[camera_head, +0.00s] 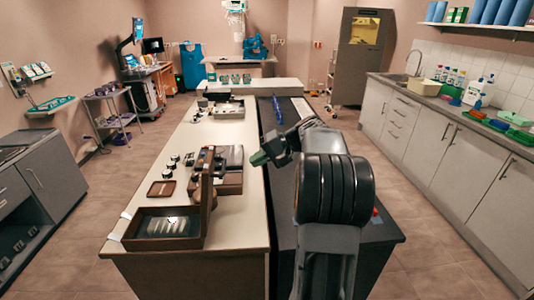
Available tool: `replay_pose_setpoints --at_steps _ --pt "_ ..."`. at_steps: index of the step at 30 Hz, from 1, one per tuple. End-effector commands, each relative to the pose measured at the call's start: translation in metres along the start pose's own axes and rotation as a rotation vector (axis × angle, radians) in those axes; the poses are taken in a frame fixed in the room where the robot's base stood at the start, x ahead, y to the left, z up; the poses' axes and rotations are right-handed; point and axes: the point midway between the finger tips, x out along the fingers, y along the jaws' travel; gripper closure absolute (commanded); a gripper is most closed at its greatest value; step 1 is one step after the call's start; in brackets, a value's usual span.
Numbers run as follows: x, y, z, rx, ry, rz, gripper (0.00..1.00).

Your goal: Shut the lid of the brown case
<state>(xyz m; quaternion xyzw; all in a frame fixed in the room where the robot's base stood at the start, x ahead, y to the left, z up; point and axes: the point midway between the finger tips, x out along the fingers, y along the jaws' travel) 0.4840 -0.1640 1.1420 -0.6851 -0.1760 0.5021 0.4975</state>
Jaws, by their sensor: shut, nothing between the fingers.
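The brown case (195,242) stands open at the near end of the pale counter, with pale strips on its dark inside. Its lid (207,195) stands raised at the case's right side, seen nearly edge-on. My gripper (259,158) is shut and empty. It is above the seam between the pale and dark counters, to the right of and farther back than the lid, apart from it. The exact finger gap is too small to see.
Brown and grey devices (228,182) stand just behind the lid. A small brown tray (162,188) and several small round items lie to their left. The pale counter (190,128) has free room at its left. A sink cabinet row (440,145) runs along the right wall.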

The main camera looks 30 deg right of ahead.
Motion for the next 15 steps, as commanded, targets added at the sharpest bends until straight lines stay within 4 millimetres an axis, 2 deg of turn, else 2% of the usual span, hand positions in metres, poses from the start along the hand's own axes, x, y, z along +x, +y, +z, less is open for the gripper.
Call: replay_pose_setpoints --at_steps 6,15 --pt "0.039 -0.001 0.001 0.001 -0.004 0.001 1.0" --pt "0.066 -0.018 0.001 0.001 -0.002 0.001 1.0"
